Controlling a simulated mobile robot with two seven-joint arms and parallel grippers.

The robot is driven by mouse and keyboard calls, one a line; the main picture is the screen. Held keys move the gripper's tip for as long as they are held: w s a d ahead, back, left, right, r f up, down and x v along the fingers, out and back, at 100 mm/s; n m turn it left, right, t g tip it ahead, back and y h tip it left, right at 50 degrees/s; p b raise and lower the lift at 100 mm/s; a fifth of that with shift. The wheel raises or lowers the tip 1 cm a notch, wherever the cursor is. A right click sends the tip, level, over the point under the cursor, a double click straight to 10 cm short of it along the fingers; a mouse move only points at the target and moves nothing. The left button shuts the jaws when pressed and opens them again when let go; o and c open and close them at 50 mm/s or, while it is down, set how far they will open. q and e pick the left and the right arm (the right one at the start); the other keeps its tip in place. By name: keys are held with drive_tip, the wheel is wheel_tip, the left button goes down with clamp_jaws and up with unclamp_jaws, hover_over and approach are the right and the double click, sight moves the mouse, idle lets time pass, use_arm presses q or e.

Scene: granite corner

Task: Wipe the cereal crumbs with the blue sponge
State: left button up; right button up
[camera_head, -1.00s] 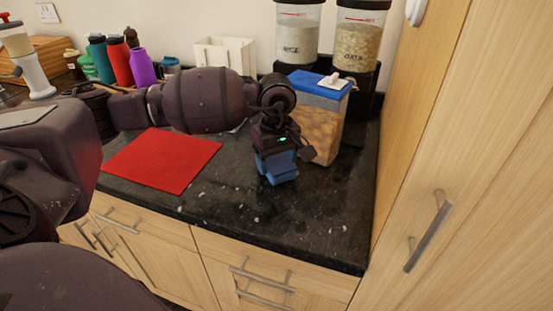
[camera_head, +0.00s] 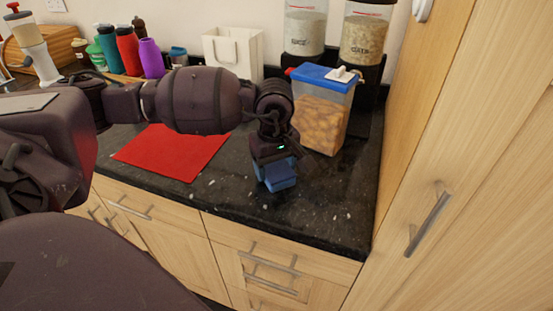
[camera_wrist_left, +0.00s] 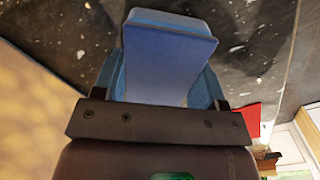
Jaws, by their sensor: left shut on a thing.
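My left gripper (camera_head: 274,170) is shut on the blue sponge (camera_head: 281,183) at the front part of the dark granite counter (camera_head: 330,195). The sponge also fills the upper middle of the left wrist view (camera_wrist_left: 165,60), between the two blue fingers. It is low over the counter; I cannot tell whether it touches. Pale cereal crumbs (camera_head: 325,212) lie scattered on the counter right of the sponge, and more lie to its left near the front edge (camera_head: 196,196). Small pale bits also show beside the sponge in the left wrist view (camera_wrist_left: 237,48). My right gripper is not in view.
A blue-lidded cereal container (camera_head: 322,115) stands just behind the gripper. A red mat (camera_head: 172,155) lies left, partly under my arm. Two dispensers (camera_head: 366,40), a white bag-like holder (camera_head: 232,50) and several bottles stand behind. A tall wooden cabinet (camera_head: 440,150) bounds the right side.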

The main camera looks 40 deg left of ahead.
sight(265, 195)
use_arm(q)
drive_tip(key=shift+s+d+f, duration=0.15)
drive_tip(key=shift+s+f, duration=0.05)
drive_tip(key=shift+s, duration=0.35)
drive_tip(key=shift+s+d+f, duration=0.1)
drive_tip(key=shift+s+f, duration=0.05)
drive_tip(key=shift+s, duration=0.4)
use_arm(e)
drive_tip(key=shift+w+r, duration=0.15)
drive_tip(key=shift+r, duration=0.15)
use_arm(q)
drive_tip(key=shift+s+d+p, duration=0.3)
drive_tip(key=shift+s+p, duration=0.05)
drive_tip(key=shift+s, duration=0.55)
drive_tip(key=shift+s+d+p, duration=0.25)
drive_tip(key=shift+s+p, duration=0.05)
drive_tip(key=shift+s, duration=0.6)
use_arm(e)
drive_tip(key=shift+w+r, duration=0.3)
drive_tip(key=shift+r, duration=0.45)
use_arm(q)
drive_tip(key=shift+r, duration=0.15)
